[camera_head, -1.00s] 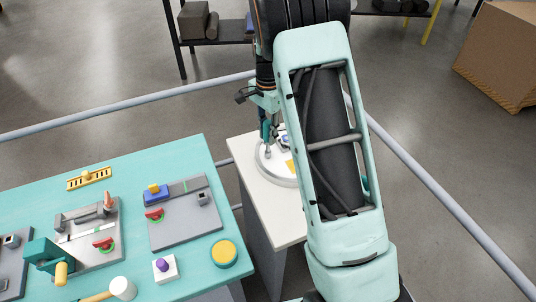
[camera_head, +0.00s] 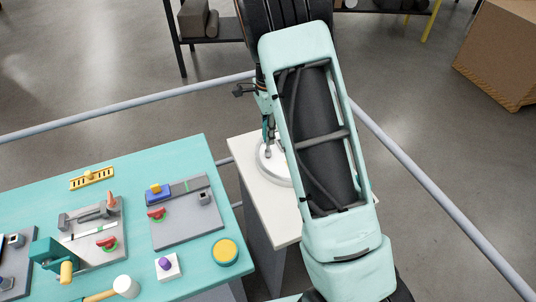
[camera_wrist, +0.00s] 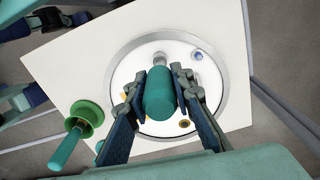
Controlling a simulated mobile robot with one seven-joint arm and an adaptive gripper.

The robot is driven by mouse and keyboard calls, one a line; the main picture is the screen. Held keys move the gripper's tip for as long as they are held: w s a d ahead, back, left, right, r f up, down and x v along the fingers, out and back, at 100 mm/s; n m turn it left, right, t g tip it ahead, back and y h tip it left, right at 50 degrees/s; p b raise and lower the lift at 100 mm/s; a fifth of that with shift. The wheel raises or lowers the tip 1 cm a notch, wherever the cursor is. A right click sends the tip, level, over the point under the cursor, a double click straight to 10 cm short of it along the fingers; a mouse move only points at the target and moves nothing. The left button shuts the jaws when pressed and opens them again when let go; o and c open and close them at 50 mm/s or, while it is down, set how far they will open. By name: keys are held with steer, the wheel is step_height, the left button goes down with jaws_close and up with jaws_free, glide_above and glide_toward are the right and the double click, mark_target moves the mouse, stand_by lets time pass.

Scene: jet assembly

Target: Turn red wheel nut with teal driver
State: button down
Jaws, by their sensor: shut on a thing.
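In the wrist view my gripper (camera_wrist: 158,74) is shut on the teal driver (camera_wrist: 160,96), a thick cylinder between the two dark fingers. A grey round tip shows just beyond the driver, over the white round wheel disc (camera_wrist: 146,127). On the disc a blue nut (camera_wrist: 197,54) sits at the upper right, and a brass-coloured fitting (camera_wrist: 184,124) at the lower right. I cannot make out a red wheel nut; the driver and fingers hide part of the disc. In the head view the wheel disc (camera_head: 267,172) is partly behind my arm.
A white stand (camera_wrist: 75,55) carries the disc. A green cup-like holder (camera_wrist: 87,117) with a teal handle stands at its left. In the head view a teal table (camera_head: 130,180) with panels, red handles and a yellow round button (camera_head: 225,252) lies left. A grey rail (camera_head: 420,183) crosses behind.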

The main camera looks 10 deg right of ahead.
steer(key=shift+r, duration=0.55)
steer(key=n, duration=0.2)
steer(key=shift+f+n, duration=0.15)
steer(key=shift+n, duration=0.15)
steer(key=n+b, duration=0.1)
steer(key=n, duration=0.4)
steer(key=n+b, duration=0.1)
steer(key=n, duration=0.2)
steer(key=shift+n, duration=0.3)
steer(key=n, duration=0.3)
steer(key=shift+n, duration=0.4)
steer(key=shift+f+b, duration=0.55)
steer(key=shift+f, duration=0.15)
steer(key=shift+r, duration=0.1)
